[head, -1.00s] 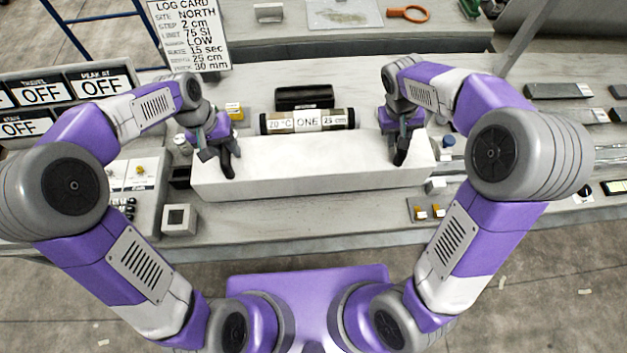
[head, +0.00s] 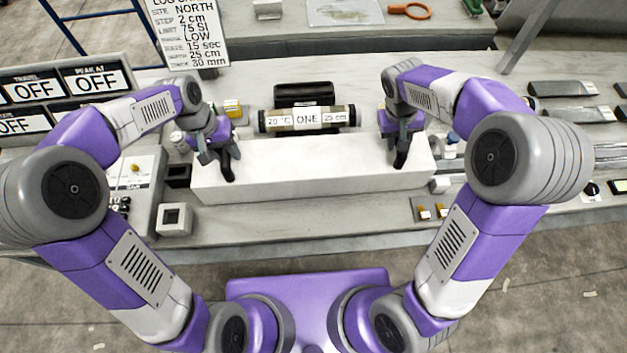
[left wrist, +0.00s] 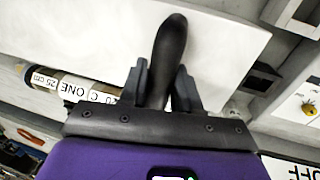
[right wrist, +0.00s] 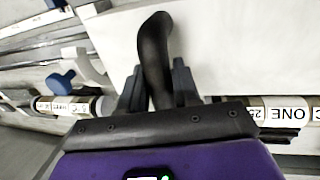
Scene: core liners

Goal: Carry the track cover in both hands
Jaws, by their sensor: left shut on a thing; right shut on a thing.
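The track cover (head: 312,175) is a long white box in the head view, lying level across the front of the bench. Each end has a black curved handle. My left gripper (head: 222,158) is shut on the left handle (left wrist: 172,50), which stands between its fingers in the left wrist view. My right gripper (head: 404,146) is shut on the right handle (right wrist: 155,50), seen between its fingers in the right wrist view. I cannot tell how far the cover is above the bench, as its underside is hidden.
Behind the cover lies a core tube (head: 306,119) labelled ONE, with a black holder (head: 303,94) behind it. A small grey box (head: 174,219) stands front left, and a plate with yellow pieces (head: 430,209) front right. A log card (head: 187,30) and OFF displays (head: 97,82) stand at left.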

